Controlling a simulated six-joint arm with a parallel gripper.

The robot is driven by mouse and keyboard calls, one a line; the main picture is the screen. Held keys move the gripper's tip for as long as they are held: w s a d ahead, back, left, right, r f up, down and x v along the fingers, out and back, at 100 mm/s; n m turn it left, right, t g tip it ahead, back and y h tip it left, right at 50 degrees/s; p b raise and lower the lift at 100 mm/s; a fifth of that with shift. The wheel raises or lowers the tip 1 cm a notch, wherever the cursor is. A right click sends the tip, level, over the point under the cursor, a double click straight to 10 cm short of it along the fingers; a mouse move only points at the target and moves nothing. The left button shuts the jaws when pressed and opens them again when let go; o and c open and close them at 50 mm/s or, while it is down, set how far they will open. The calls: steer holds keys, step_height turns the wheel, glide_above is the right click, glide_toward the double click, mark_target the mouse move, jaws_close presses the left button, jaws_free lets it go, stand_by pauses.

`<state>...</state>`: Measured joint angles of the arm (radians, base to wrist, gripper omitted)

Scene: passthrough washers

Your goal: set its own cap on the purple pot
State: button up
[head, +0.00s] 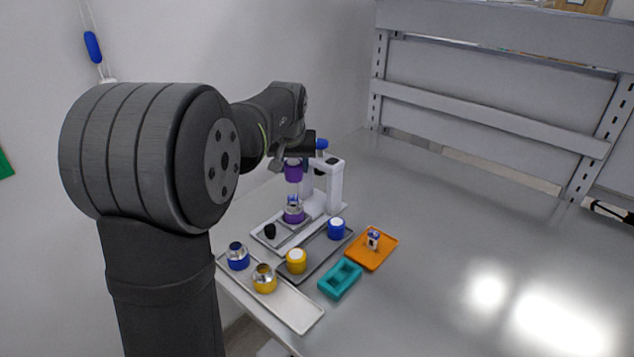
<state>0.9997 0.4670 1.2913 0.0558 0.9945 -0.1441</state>
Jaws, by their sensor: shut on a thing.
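The purple pot (293,217) stands upright on the base of a white stand, with a silver upper part. My gripper (295,158) is shut on the purple cap (293,173) and holds it over the pot, with a visible gap between them. The cap looks roughly upright and about in line with the pot. My fingertips are small and partly hidden by the arm, so the exact grip on the cap cannot be made out.
The white stand's upright (335,188) rises close right of the cap. A pale tray (300,313) holds a blue pot (238,262) and a yellow pot (264,285). A yellow cap (296,262), blue cap (336,230), teal tray (340,290) and orange tray (378,258) are nearby. The table's right is clear.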

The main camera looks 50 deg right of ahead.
steer(key=shift+w, duration=0.4)
steer(key=shift+f, duration=0.15)
glide_above(293, 195)
steer(key=shift+a+f, duration=0.1)
steer(key=shift+f, duration=2.15)
steer(key=shift+f, duration=0.25)
steer(key=shift+f, duration=0.8)
steer(key=shift+f, duration=0.6)
steer(key=shift+f, duration=0.4)
